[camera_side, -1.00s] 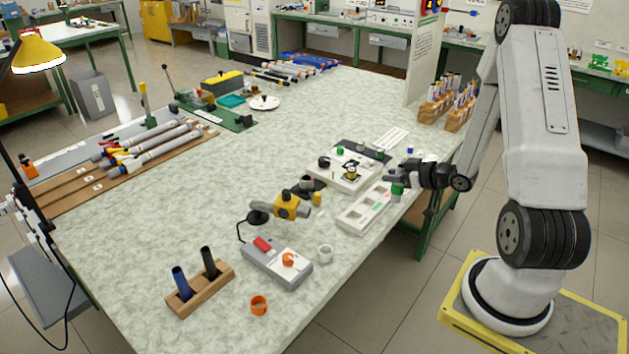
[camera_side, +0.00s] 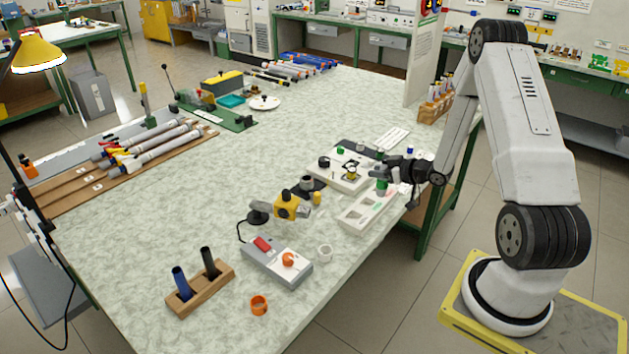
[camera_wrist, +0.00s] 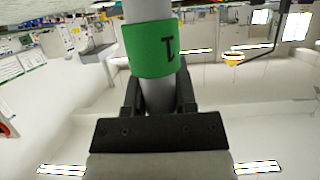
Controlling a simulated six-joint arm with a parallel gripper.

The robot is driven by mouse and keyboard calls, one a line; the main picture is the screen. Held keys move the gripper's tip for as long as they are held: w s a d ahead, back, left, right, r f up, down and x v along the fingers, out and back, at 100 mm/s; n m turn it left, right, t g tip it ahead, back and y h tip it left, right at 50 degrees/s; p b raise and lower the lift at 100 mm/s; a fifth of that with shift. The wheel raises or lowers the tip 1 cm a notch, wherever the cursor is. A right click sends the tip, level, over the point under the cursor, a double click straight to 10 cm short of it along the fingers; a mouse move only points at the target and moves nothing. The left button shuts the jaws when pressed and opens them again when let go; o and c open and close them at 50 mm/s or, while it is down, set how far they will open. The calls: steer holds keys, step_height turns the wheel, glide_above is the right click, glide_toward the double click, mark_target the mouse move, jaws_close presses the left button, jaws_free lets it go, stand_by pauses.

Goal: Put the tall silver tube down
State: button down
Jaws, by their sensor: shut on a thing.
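My gripper (camera_side: 385,168) is shut on a silver tube with a green band. In the wrist view the tube (camera_wrist: 157,95) runs between the two dark fingers (camera_wrist: 158,98), and its green band (camera_wrist: 152,48) carries a dark mark. In the side view the green part of the tube (camera_side: 381,187) shows just below the fingers, near the right edge of the table. The tube's lower end is too small and crowded to make out, so I cannot tell whether it touches anything.
A pale slotted tray (camera_side: 349,222) lies just below and left of my gripper. A white fixture (camera_side: 335,178) with small parts is to its left. A wooden block (camera_side: 222,283) holds two dark tubes at the front left. The table's middle (camera_side: 215,190) is clear.

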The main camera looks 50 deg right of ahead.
steer(key=w+d+f, duration=0.3)
steer(key=w+f, duration=0.2)
steer(key=f, duration=0.1)
stand_by(0.3)
steer(key=shift+w+f, duration=0.2)
steer(key=shift+f, duration=1.55)
steer(key=shift+f, duration=0.15)
steer(key=shift+c, duration=2)
jaws_free()
steer(key=v, duration=1.2)
steer(key=shift+r, duration=0.2)
